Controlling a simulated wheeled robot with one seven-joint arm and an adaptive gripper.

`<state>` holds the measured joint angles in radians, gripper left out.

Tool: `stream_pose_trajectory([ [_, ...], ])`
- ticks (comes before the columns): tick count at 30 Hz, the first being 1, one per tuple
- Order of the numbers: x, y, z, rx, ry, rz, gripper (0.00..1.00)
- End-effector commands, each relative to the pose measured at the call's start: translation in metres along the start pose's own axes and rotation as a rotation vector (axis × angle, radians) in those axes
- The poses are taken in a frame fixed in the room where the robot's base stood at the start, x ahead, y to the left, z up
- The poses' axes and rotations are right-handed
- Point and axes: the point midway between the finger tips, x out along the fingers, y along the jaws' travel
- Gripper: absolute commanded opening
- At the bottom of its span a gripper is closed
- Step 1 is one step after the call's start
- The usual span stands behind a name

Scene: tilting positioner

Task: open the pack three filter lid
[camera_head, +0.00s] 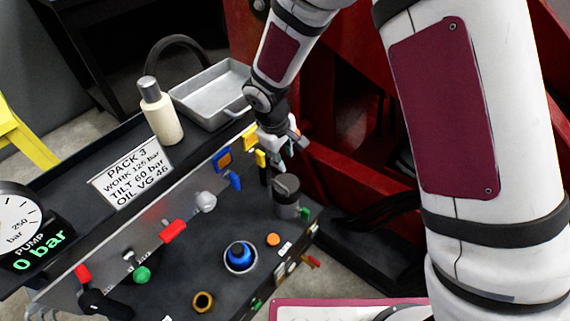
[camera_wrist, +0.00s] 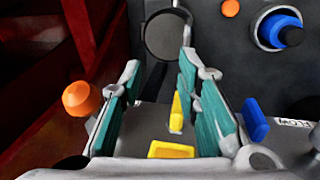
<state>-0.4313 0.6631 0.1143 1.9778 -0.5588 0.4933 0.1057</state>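A grey cylinder with a dark round top, likely the filter and its lid (camera_head: 286,184), stands at the right end of the dark bench panel. In the wrist view the dark round top (camera_wrist: 168,37) lies beyond my fingertips, at upper middle. My gripper (camera_head: 286,149) is just above and behind the cylinder in the head view, apart from it as far as I can tell. In the wrist view my gripper (camera_wrist: 160,66) has its two teal-padded fingers spread with a gap between them. A yellow lever (camera_wrist: 177,112) shows in that gap, seemingly beneath the fingers. Nothing is held.
A blue cap (camera_head: 239,255), an orange button (camera_head: 273,240) and a brass ring (camera_head: 203,301) sit on the panel. Yellow (camera_head: 250,138), blue (camera_head: 235,181) and red (camera_head: 173,232) handles line its back. A bottle (camera_head: 160,115) and tray (camera_head: 208,96) stand behind. An orange knob (camera_wrist: 82,98) is beside my left finger.

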Motion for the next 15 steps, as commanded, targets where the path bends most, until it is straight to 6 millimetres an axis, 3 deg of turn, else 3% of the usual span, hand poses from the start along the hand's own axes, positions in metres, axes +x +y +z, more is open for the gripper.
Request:
stream_pose_trajectory([
  [6, -0.035, 0.000, -0.001, 0.001, 0.002, 0.000, 0.30],
  [15, -0.048, 0.000, 0.000, -0.001, -0.001, 0.000, 0.30],
])
